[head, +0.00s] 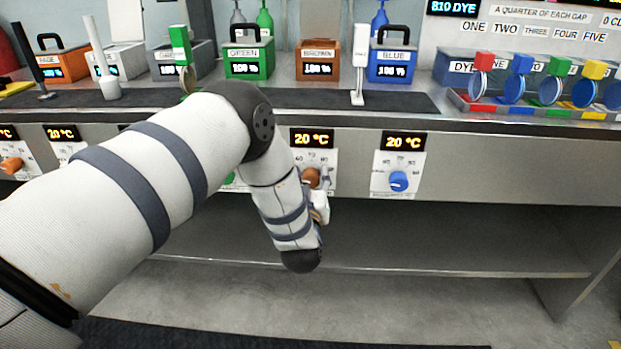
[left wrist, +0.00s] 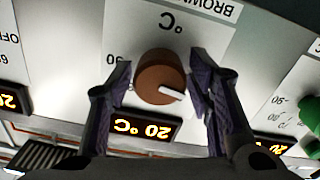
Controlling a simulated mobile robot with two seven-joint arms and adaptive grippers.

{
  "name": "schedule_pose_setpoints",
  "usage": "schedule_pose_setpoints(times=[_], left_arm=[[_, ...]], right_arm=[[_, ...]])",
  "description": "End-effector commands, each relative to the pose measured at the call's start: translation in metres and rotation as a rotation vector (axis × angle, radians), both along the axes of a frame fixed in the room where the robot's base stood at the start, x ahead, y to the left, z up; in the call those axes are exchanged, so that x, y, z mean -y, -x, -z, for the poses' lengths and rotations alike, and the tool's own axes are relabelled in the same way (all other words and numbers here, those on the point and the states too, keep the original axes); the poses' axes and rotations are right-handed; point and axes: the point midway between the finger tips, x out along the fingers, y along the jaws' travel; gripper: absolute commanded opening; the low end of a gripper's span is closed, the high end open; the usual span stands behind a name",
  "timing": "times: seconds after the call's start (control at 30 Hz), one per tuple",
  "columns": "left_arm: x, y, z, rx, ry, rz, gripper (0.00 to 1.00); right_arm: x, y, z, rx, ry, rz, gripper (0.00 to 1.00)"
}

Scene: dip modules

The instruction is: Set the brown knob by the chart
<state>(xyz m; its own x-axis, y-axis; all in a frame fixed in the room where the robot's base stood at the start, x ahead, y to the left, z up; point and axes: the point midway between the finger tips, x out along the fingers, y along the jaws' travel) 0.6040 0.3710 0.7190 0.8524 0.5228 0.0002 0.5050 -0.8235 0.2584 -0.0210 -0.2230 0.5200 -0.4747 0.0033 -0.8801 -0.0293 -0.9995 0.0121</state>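The brown knob (left wrist: 160,78) sits on a white dial plate (left wrist: 185,30) labelled BROWN, seen upside down in the left wrist view. Its white pointer aims to the lower right there. The display (left wrist: 140,127) reads 20 °C. My left gripper (left wrist: 160,72) is open, with one finger on each side of the knob and a small gap showing at each side. In the head view the brown knob (head: 311,177) is partly hidden by my left wrist and gripper (head: 322,180). My right gripper is not in view. I cannot identify a chart for certain.
A blue knob (head: 398,181) is to the right, and a green knob (left wrist: 310,110) is beside the brown one. A brown module (head: 317,62) reading 100 % stands on the counter above. Wall signs (head: 540,14) include "A quarter of each gap". An empty shelf (head: 440,240) lies below.

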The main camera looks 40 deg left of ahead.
Motion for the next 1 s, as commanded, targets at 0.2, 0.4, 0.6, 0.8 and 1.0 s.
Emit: schedule_pose_setpoints(times=[0.2, 0.4, 0.6, 0.8, 1.0], left_arm=[[0.000, 0.000, 0.000, 0.000, 0.000, 0.000, 0.05], [0.000, 0.000, 0.000, -0.007, -0.011, 0.001, 0.05], [0.001, 0.000, -0.001, -0.048, -0.080, 0.002, 0.05], [0.002, 0.000, -0.002, -0.128, -0.212, 0.002, 0.05], [0.003, -0.001, -0.001, -0.229, -0.376, 0.003, 0.05]], right_arm=[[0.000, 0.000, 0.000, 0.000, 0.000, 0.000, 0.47], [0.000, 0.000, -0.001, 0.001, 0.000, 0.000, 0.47], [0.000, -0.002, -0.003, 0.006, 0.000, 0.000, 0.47], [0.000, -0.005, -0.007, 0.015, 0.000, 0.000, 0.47], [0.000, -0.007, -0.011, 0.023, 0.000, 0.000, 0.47]])
